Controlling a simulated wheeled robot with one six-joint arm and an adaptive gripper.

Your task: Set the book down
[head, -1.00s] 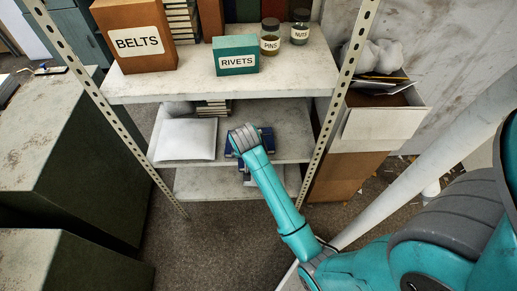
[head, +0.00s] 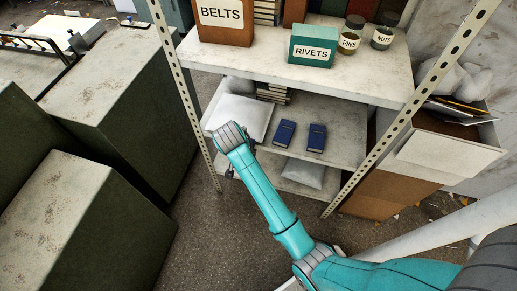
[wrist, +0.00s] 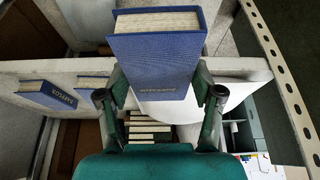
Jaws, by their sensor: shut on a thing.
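My gripper (wrist: 160,88) is shut on a blue book (wrist: 158,55), with a finger on each side of it in the wrist view. The book's cream page edge is at the top of that view, and its cover carries lettering too small to read. In the head view my arm's wrist end covers most of the gripper and the held book, at the front left of the middle shelf (head: 345,150). I cannot tell whether the held book touches the shelf. Two other blue books (head: 284,133) (head: 317,138) lie apart on that shelf, right of my wrist.
A white padded packet (head: 243,112) and a stack of books (head: 272,93) are at the middle shelf's back left. Perforated posts (head: 178,80) (head: 425,95) flank the shelves. The BELTS box (head: 225,22) and RIVETS box (head: 313,46) stand above. Dark green cabinets (head: 110,95) stand left.

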